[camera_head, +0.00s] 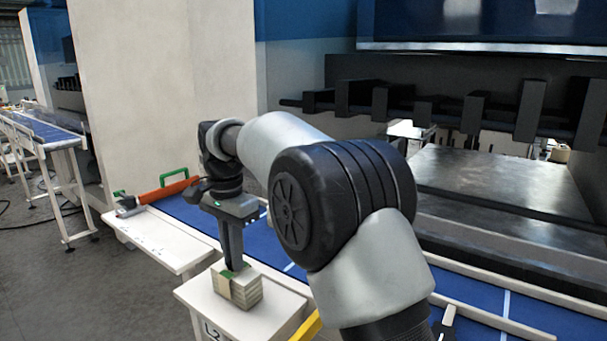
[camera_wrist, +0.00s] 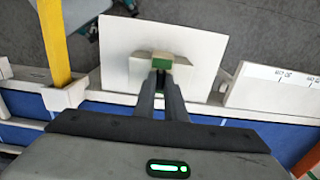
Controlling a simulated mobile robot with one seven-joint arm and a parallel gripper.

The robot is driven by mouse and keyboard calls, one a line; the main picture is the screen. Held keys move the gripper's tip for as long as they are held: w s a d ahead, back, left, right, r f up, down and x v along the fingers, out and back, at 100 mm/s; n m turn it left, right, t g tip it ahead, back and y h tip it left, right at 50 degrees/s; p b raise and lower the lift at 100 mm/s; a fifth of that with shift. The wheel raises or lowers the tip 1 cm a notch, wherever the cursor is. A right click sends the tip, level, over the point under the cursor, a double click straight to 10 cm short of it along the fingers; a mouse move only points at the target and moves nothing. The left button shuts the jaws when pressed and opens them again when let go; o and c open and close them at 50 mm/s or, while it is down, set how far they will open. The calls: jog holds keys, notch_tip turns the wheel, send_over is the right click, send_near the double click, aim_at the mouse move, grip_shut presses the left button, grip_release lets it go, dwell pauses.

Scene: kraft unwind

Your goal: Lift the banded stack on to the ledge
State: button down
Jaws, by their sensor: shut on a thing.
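The banded stack (camera_head: 237,289) is a small pale block of layered sheets with a brown-green band. It is upright over a white ledge (camera_head: 275,318) marked "L2", and appears to rest on its top. My gripper (camera_head: 234,265) points down and is shut on the stack's upper part. In the wrist view the fingertips (camera_wrist: 162,66) meet at a green patch on the stack (camera_wrist: 183,64), above the white ledge top (camera_wrist: 122,36). The fingers hide part of the stack.
A second white ledge (camera_head: 160,242) stands to the left, with an orange-red tool (camera_head: 165,192) behind it. A blue conveyor (camera_head: 262,243) runs behind the ledges. A yellow bar (camera_wrist: 55,45) stands close beside the L2 ledge. A dark machine (camera_head: 480,105) fills the right.

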jog(key=shift+f, duration=0.2)
dwell(0.7)
jog(key=c, duration=1.7)
grip_release()
notch_tip(320, 180, up, 17)
jog(key=p, duration=0.5)
jog(key=s+d+r+n+t+p, duration=0.1)
jog(key=s+d+r, duration=0.15)
jog(key=d, duration=0.25)
jog(key=s+d+r+n+t+p, duration=0.1)
jog(key=d+r, duration=0.3)
jog(key=d, duration=0.1)
jog(key=s+d+f+n+t+p, duration=0.2)
jog(key=s+d+f+n, duration=0.1)
jog(key=s+d, duration=1.2)
jog(key=s+d+f, duration=0.1)
jog(key=s+f, duration=0.1)
jog(key=s+d+f+n+t, duration=0.1)
jog(key=s+f, duration=0.1)
jog(key=s, duration=0.1)
jog(key=s+d+f+n, duration=0.1)
jog(key=s+d+f, duration=0.1)
jog(key=shift+s+f+t, duration=0.15)
jog(key=shift+f+t, duration=0.15)
jog(key=shift+f, duration=0.1)
